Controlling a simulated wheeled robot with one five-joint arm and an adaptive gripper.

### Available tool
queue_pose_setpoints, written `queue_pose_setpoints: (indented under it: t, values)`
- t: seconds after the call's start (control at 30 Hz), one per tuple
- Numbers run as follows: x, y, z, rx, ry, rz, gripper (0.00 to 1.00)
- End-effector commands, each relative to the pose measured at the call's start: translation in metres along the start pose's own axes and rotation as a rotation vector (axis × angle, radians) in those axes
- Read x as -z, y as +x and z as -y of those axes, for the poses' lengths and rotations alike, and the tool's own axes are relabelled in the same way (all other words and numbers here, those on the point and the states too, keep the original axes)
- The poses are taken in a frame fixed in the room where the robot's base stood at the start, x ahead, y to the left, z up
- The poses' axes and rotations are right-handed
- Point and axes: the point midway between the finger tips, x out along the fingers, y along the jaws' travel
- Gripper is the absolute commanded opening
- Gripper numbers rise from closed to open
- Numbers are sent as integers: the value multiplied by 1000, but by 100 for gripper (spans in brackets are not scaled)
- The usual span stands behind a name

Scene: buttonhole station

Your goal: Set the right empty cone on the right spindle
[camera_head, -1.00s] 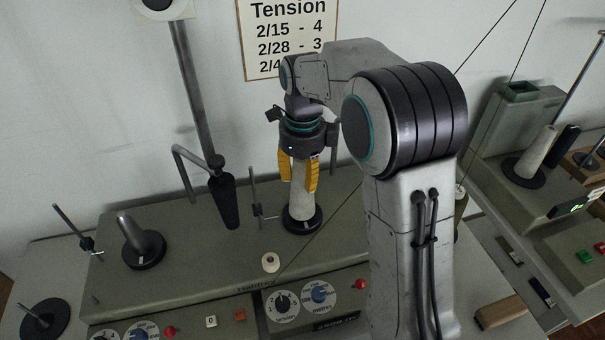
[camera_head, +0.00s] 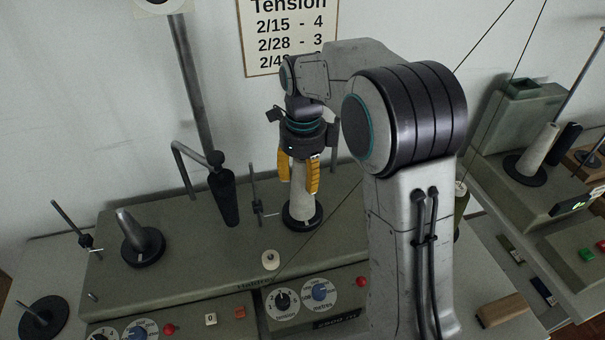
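A pale cone (camera_head: 301,208) stands on the black round base of the right spindle (camera_head: 302,222), on the grey-green machine top. It looks upright, and its lower end is at the base with no clear gap. My gripper (camera_head: 299,180) is above it, pointing down, with one yellow finger on each side of the cone's upper part. Whether the fingers press on the cone or stand just clear of it is not clear. The spindle itself is hidden inside the cone. The left spindle (camera_head: 127,226) is a bare grey tapered holder on a black disc.
A thin post (camera_head: 257,195) and a black tensioner (camera_head: 224,197) stand left of the cone. A small cream knob (camera_head: 270,260) is in front. Another machine with a pale cone (camera_head: 540,150) is at right. My arm hides part of the machine's right side.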

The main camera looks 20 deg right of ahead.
Motion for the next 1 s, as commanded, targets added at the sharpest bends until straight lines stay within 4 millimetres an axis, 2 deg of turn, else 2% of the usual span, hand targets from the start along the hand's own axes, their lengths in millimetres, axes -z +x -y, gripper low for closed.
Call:
queue_pose_setpoints:
  t: [0.03, 0.2, 0.57, 0.77, 1.0]
  values:
    - [0, 0, 0, 0, 0, 0, 53]
    - [0, 0, 0, 0, 0, 0, 68]
    - [0, -4, 0, 0, 0, 0, 68]
    - [-1, -29, 1, 3, 0, 4, 68]
    - [-1, -71, 1, 3, 0, 3, 68]
